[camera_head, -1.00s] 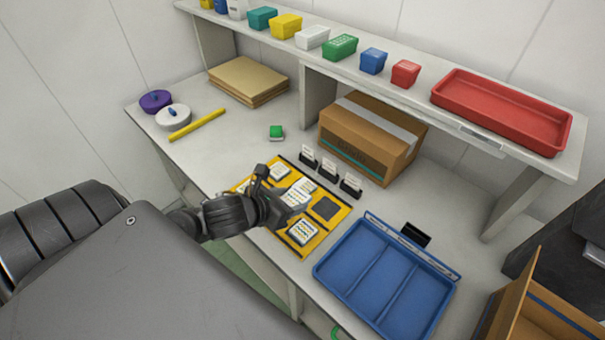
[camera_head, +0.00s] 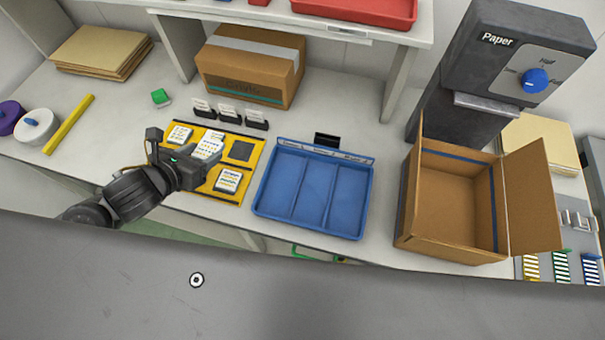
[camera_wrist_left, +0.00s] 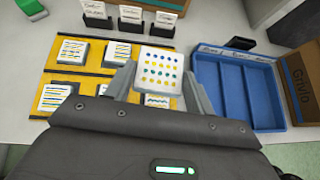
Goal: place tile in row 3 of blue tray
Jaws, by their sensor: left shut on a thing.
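My left gripper (camera_head: 195,160) is shut on a white tile (camera_wrist_left: 161,68) with rows of blue and yellow dots, which shows clearly between its fingers in the left wrist view. It holds the tile over the yellow board (camera_head: 259,152), where other tiles lie, such as one (camera_head: 228,180) at the front and one (camera_head: 180,135) at the back left. The blue tray (camera_head: 262,200) stands just right of the board. It has three empty lengthwise compartments and a label strip at its back edge, too small to read. My right gripper is out of view.
Several small black card holders (camera_head: 229,116) stand behind the yellow board. A black holder (camera_head: 327,141) is behind the tray. An open cardboard box (camera_head: 455,195) stands right of the tray, and a closed carton (camera_head: 250,70) is at the back.

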